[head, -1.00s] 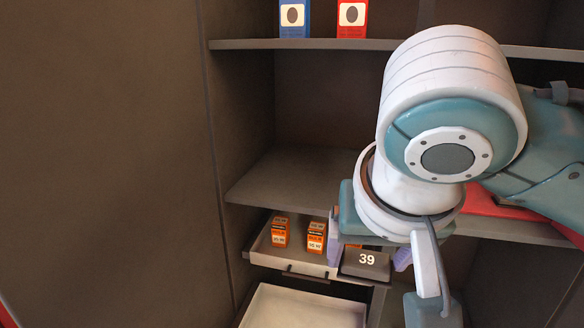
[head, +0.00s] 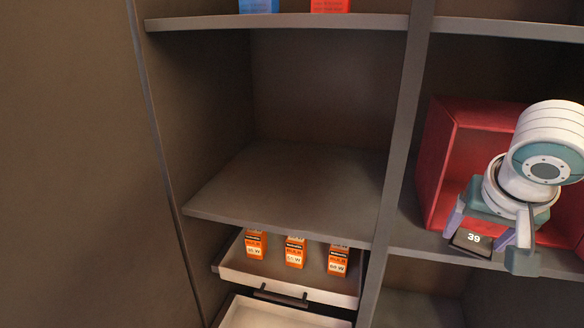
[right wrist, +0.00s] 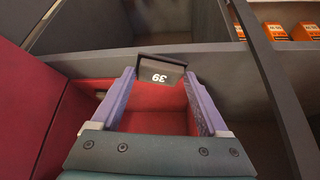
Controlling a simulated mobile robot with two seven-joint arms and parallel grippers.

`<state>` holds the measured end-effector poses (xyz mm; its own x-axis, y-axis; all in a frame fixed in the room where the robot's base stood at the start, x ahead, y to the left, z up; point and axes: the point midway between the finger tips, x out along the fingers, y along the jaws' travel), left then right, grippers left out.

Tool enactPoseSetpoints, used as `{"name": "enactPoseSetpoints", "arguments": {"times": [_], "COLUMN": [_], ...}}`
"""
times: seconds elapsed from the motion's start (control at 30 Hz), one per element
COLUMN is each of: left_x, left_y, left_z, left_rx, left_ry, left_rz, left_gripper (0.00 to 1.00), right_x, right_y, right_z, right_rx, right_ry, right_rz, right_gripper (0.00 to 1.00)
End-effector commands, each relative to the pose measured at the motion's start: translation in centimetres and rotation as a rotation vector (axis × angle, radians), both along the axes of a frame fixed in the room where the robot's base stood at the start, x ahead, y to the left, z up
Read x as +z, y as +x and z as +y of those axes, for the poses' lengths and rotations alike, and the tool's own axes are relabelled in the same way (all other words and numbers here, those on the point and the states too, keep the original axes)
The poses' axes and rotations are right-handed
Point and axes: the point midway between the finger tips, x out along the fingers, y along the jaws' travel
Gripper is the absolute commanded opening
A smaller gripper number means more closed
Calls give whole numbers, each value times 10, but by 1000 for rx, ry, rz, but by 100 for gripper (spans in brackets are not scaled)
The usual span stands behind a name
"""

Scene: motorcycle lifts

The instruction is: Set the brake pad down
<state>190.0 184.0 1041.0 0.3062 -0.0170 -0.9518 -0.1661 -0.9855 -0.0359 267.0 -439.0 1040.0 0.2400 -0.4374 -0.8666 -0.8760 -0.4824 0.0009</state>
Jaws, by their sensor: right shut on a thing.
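The brake pad (head: 466,242) is a small dark block with a white "39" on its face. My right gripper (head: 482,232) is shut on it, with a purple finger on each side. The pad is held at the front of an open red bin (head: 444,150) on the right-hand shelf. In the right wrist view the pad (right wrist: 161,70) sits between the fingertips (right wrist: 160,84), with the "39" upside down and red bin surface below it. I cannot tell whether the pad touches the bin or shelf. My left gripper is not in view.
A pulled-out drawer (head: 315,294) holds several orange boxes (head: 295,252) at lower middle. The middle shelf (head: 290,190) left of the upright divider (head: 405,130) is empty. A blue box (head: 258,6) and a red box (head: 330,6) stand on the top shelf.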

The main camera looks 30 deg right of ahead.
Motion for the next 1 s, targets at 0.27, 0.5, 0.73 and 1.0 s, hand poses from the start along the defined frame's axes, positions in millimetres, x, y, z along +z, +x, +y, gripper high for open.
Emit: {"name": "enactPoseSetpoints", "arguments": {"times": [0.27, 0.5, 0.73, 1.0], "left_x": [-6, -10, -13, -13], "left_y": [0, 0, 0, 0], "left_z": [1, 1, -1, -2], "left_rx": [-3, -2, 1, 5], "left_ry": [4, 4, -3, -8], "left_rz": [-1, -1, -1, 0], "left_gripper": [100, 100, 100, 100], "right_x": [0, -1, -15, -15], "right_y": [29, 40, 46, 46], "right_z": [-51, -71, -83, -83], "right_rx": [0, -3, 3, 3], "right_ry": [-1, -1, 1, 0], "right_rz": [-2, -2, 2, 1], "right_gripper": [16, 16, 16, 16]}}
